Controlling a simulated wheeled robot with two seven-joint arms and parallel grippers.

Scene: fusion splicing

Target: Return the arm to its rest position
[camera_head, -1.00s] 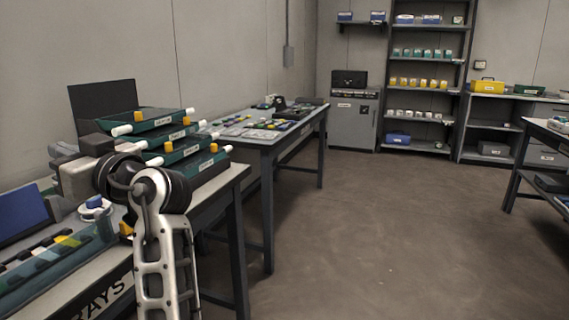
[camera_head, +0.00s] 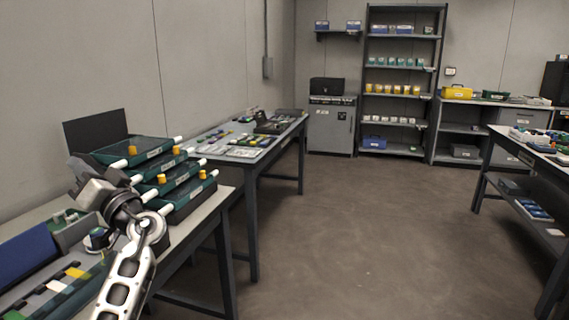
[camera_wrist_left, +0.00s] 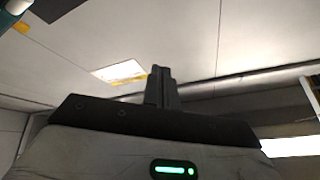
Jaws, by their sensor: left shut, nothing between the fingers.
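My left arm comes up from the bottom left of the head view and bends at the wrist beside a stack of green trays (camera_head: 168,178). My left gripper (camera_head: 82,172) is at the far end, over the bench and left of the stack. In the left wrist view the two dark fingers (camera_wrist_left: 161,86) stand upright, pressed together with nothing between them. That camera faces the ceiling and the upper wall. My right arm and gripper are not in view.
The near bench (camera_head: 205,208) carries the trays, a dark upright panel (camera_head: 95,128) and a blue-lidded case (camera_head: 28,257). A second table (camera_head: 232,152) stands beyond it. Another table (camera_head: 490,165) is at the right. The brown floor (camera_head: 370,220) between is clear.

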